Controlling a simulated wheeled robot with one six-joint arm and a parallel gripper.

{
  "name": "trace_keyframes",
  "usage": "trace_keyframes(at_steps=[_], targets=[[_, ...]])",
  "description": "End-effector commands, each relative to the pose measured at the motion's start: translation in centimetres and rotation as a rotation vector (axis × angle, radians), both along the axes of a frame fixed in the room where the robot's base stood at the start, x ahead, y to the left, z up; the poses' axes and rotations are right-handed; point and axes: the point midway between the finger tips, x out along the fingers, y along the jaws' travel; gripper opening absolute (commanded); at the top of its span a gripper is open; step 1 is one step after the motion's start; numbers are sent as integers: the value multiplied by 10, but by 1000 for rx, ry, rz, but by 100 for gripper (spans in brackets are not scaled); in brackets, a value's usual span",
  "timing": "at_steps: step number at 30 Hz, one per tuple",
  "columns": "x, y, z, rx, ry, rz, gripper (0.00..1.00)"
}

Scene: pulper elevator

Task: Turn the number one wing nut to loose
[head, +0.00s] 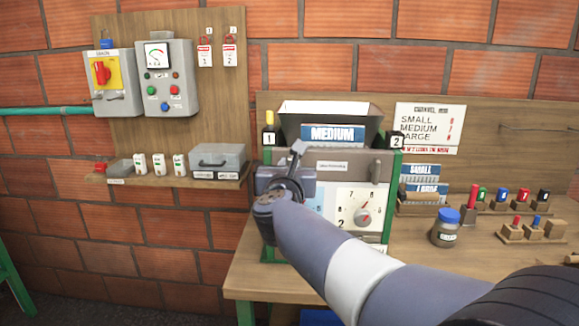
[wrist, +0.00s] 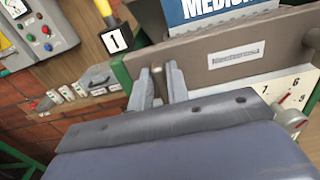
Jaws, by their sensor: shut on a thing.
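The pulper is a grey machine in a green frame on the bench, with a blue MEDIUM plate (head: 333,134) on it. A tag marked 1 (head: 269,139) is at its upper left, and it also shows in the wrist view (wrist: 115,40). A tag marked 2 (head: 397,142) is at its upper right. My gripper (head: 299,150) is at the left of the machine's front plate. In the wrist view its fingers (wrist: 160,85) are shut on a small brownish part, seemingly the number one wing nut, mostly hidden between them. I cannot tell which way its wings point.
A white dial panel (head: 366,210) with a red-tipped pointer is on the machine's front right. A blue-lidded jar (head: 446,228) and several coloured pegs in wooden blocks stand on the bench to the right. Control boxes hang on the board at the left, above a shelf (head: 180,182).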

Motion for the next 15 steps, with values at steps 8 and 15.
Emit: trace_keyframes(at_steps=[8,15], targets=[[0,0,-1,-4,2,0,0],[0,1,-1,-40,3,0,0]])
